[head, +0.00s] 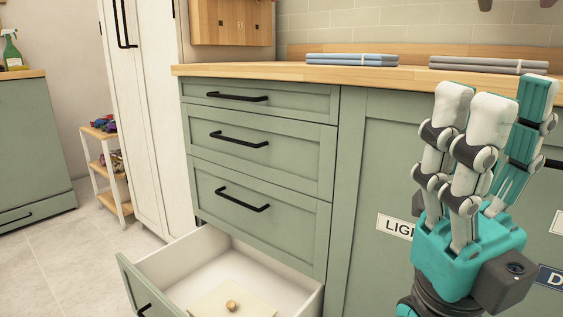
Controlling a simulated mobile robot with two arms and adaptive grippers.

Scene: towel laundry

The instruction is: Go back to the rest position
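My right gripper (500,105) is raised at the right of the head view, in front of the green cabinet. Its jointed fingers point up and stand extended and apart, with nothing between them. My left gripper is not in view. A folded blue towel stack (352,60) lies on the wooden counter (240,70). A folded grey towel stack (488,65) lies farther right on the counter, behind the gripper.
The bottom drawer (200,262) is pulled out, with a pale flat piece with a round wooden knob (232,306) inside. The drawers above are shut. A white label reading "LIGH" (396,226) is partly hidden by my gripper. A small shelf (112,165) stands left; floor there is clear.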

